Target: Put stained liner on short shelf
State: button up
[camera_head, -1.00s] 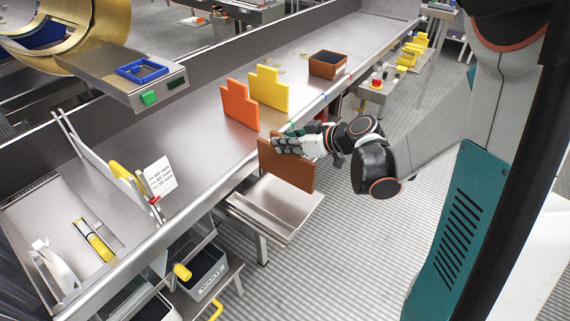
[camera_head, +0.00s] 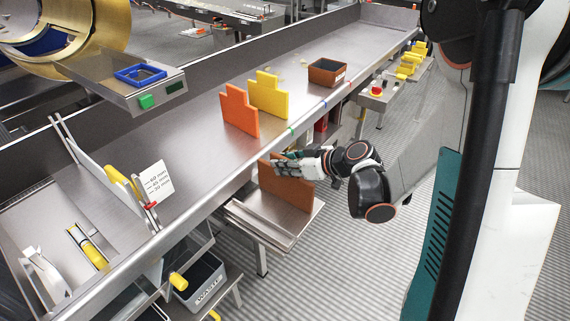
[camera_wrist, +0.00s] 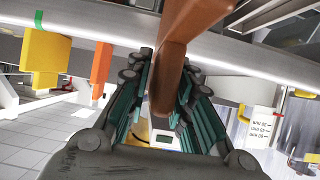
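A brown panel, which looks like the stained liner (camera_head: 287,193), stands upright at the front side of the metal bench. My gripper (camera_head: 285,167) is shut on its upper part, with fingers on both faces; the wrist view also shows the panel (camera_wrist: 187,25) between the teal finger pads of my gripper (camera_wrist: 165,100). A small metal shelf, which looks like the short shelf (camera_head: 255,222), juts out below the bench edge. The panel's lower edge is at the shelf's surface in the head view; I cannot tell if it touches.
An orange panel (camera_head: 240,112) and a yellow panel (camera_head: 268,95) stand on the bench (camera_head: 190,140). A brown box (camera_head: 334,72) sits farther along. A waste bin (camera_head: 203,280) is below, left of the shelf. The floor right of the shelf is clear.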

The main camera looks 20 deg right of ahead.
jog(key=shift+r, duration=0.15)
jog(key=p+v, duration=0.3)
jog(key=v, duration=0.9)
jog(key=shift+p, duration=0.4)
dwell(0.9)
